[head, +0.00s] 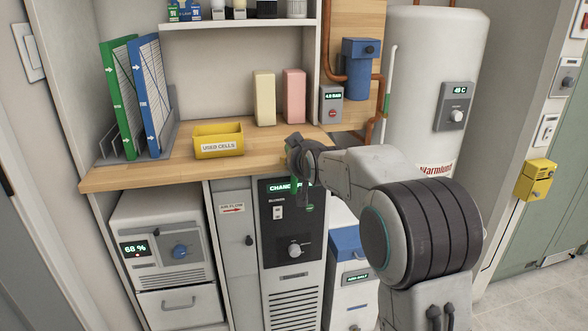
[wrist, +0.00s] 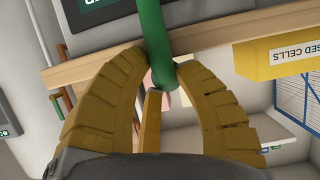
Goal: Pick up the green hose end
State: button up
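The green hose end (wrist: 158,50) comes down from the top of the wrist view and its tip lies between my fingers. My gripper (wrist: 161,62) has ribbed tan fingers whose tips close in on both sides of the hose and appear to touch it. In the head view my gripper (head: 292,157) is just in front of the worktop's front edge, beside the dark panel. A short green piece of the hose (head: 296,190) shows below it. The rest of the hose is mostly hidden by my arm.
The wooden worktop (head: 180,168) holds a yellow used-cells bin (head: 218,148), green and blue filter panels (head: 148,95), and yellow and pink blocks (head: 293,95). Below are a dark-fronted unit (head: 292,290) and a white unit with drawer (head: 165,245). A white tank (head: 425,90) stands right.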

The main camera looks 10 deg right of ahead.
grip_shut()
jog(key=shift+s+r, duration=0.1)
jog(key=shift+r, duration=0.1)
